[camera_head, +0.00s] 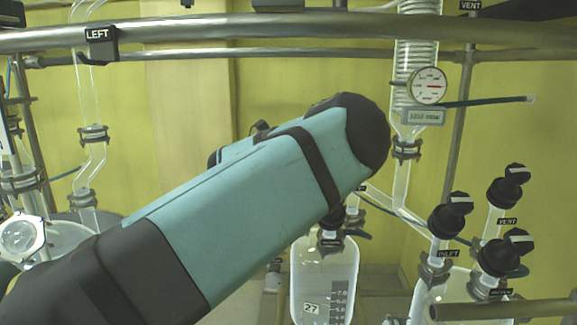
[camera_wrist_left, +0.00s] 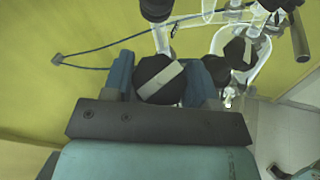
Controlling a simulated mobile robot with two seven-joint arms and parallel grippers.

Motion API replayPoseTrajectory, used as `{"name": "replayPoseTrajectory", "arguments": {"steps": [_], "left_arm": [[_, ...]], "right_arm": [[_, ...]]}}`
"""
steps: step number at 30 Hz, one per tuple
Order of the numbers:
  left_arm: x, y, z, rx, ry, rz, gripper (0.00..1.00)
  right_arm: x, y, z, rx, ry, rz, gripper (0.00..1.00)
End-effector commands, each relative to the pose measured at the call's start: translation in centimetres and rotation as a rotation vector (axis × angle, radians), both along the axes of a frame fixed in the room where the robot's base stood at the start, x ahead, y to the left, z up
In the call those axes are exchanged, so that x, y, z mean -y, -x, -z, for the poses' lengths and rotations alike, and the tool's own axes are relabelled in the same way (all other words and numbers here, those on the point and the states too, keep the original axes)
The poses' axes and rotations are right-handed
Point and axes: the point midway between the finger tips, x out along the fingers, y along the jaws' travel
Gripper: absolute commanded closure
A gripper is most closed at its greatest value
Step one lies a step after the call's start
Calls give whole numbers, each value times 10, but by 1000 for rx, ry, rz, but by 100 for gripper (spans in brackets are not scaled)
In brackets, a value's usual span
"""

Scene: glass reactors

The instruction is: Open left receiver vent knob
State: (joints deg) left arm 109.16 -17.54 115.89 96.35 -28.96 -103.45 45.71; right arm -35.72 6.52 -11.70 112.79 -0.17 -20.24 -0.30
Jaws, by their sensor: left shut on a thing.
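In the left wrist view a black knob (camera_wrist_left: 152,72) with a pale diagonal bar on its face sits between the two blue fingers of my left gripper (camera_wrist_left: 160,78). The gripper is shut on this knob. No label on it can be read there, so I cannot confirm from lettering that it is the left receiver vent knob. In the head view my teal left forearm crosses the middle and hides the gripper and the held knob. My right gripper does not show.
In the head view, a receiver vessel (camera_head: 325,282) hangs below my forearm. Black knobs (camera_head: 451,216) on glass necks stand at right. A metal rail (camera_head: 250,33) crosses the top.

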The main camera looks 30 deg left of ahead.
Motion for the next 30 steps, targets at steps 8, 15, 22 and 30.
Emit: {"name": "replayPoseTrajectory", "arguments": {"steps": [8, 15, 22, 30], "left_arm": [[1, -1, -3, 5, 0, 2, 71], [1, -1, -2, 3, 0, 1, 22], [-1, 1, -1, 2, -1, 1, 22], [-24, 33, -1, 3, -2, -2, 22]], "right_arm": [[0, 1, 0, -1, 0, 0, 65], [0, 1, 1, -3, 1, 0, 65], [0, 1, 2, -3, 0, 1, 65], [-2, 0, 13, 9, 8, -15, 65]]}}
